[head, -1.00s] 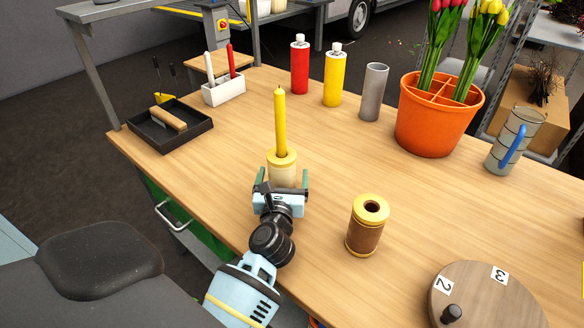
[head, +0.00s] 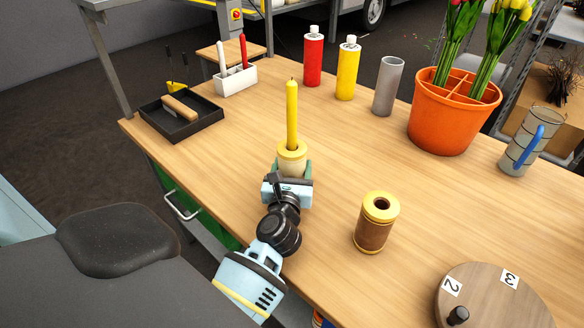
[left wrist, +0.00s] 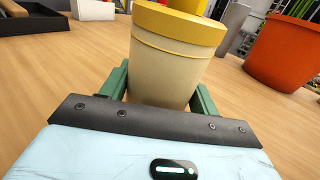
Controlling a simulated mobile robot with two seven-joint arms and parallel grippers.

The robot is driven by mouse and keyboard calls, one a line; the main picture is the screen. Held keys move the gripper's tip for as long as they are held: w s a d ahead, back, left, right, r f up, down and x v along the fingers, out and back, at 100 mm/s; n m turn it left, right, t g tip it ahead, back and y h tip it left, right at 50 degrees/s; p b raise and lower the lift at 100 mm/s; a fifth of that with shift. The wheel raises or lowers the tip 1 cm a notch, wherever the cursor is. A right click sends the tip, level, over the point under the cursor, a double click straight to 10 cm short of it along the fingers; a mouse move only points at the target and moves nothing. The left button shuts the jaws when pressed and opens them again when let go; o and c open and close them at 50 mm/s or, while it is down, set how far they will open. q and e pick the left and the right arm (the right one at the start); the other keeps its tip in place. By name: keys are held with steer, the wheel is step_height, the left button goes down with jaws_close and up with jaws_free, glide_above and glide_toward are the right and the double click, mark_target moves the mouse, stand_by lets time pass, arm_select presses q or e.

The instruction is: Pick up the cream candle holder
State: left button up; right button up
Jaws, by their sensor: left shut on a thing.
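The cream candle holder (head: 291,164) has a yellow rim and stands upright on the wooden table with a tall yellow candle (head: 291,115) in it. In the left wrist view the holder (left wrist: 165,75) fills the space between the green fingers. My left gripper (head: 292,172) is shut on the holder, with a finger on each side of its body. The lower part of the holder is hidden behind the gripper in the head view. My right gripper is not in view.
A brown candle holder with a yellow rim (head: 375,232) stands to the right. A round numbered wooden disc (head: 490,300) lies at the front right. Behind are a grey cylinder (head: 387,86), yellow bottle (head: 347,72), red bottle (head: 313,60) and orange pot (head: 440,128). A black tray (head: 205,120) is at left.

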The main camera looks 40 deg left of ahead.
mark_target(292, 158)
arm_select(q)
steer(key=shift+r+p, duration=0.7)
steer(key=shift+r, duration=0.95)
steer(key=s+a+r, duration=0.1)
steer(key=s, duration=1.5)
steer(key=shift+r, duration=0.4)
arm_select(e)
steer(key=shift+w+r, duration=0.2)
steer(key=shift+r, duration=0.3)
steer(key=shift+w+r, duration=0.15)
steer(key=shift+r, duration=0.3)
arm_select(q)
steer(key=shift+a, duration=0.1)
